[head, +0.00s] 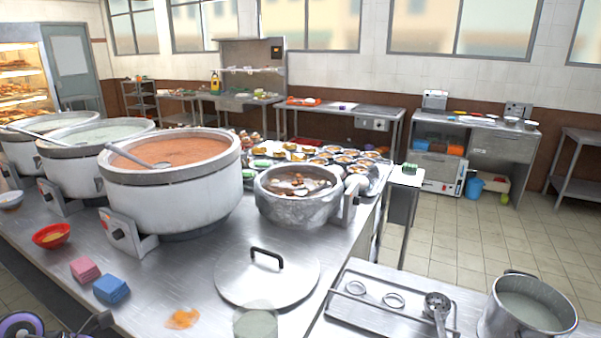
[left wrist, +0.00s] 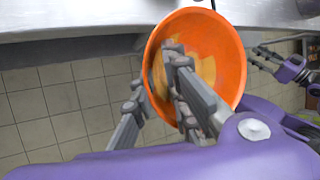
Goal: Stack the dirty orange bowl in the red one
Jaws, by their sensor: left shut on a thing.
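The orange bowl (left wrist: 233,62) shows in the left wrist view, tilted with its inside facing the camera and yellowish-brown residue in it. My left gripper (left wrist: 158,80) is shut on its rim, with finger parts across the inside and at the left edge. The red bowl (head: 52,236) sits upright on the steel counter at the left of the head view, with something yellow inside. The orange bowl cannot be made out in the head view. My right gripper (left wrist: 264,58) shows at the right of the left wrist view, fingers apart and empty.
A large pot of orange soup (head: 170,180) stands right of the red bowl. A lid (head: 268,280), an orange spill (head: 183,319) and a translucent container (head: 255,322) are farther right.

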